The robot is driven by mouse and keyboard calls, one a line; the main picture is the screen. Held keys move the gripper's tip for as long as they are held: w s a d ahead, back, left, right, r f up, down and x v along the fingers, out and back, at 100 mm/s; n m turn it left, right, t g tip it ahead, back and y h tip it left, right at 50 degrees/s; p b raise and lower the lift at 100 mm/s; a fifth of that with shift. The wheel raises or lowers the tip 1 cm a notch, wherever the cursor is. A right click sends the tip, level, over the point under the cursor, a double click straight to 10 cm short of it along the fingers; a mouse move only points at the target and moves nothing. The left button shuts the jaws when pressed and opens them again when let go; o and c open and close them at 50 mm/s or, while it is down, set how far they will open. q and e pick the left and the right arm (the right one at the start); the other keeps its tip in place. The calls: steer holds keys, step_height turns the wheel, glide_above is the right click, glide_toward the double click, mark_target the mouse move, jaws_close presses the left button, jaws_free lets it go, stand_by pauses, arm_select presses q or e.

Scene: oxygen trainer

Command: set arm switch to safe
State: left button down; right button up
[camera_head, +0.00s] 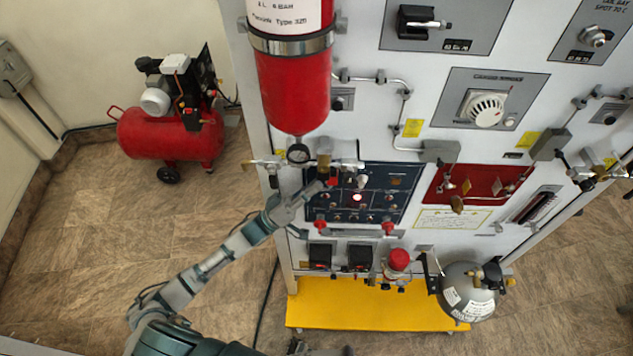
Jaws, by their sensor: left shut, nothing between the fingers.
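My left gripper (318,187) reaches in from the lower left and is shut, with nothing held. Its tip is at the upper left of the dark blue control panel (402,205), by a small red part (332,181). I cannot tell whether it touches the panel. The panel carries several small knobs or switches and a lit white lamp (357,197). To its right is a red panel (480,184) with metal levers. The labels are too small to read, so I cannot tell which control is the arm switch or its setting.
A red cylinder (292,92) with a gauge (298,153) hangs just above my left gripper. Pipes and valves stick out around the panels. Below are a red knob (398,260), a round grey tank (468,290) and a yellow base (370,312). A red compressor (172,135) stands left; floor between is clear.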

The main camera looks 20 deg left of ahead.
arm_select(q)
steer(key=v, duration=1)
steer(key=shift+a, duration=0.35)
steer(key=shift+w+d+f, duration=0.1)
steer(key=shift+d, duration=0.2)
steer(key=shift+a, duration=0.1)
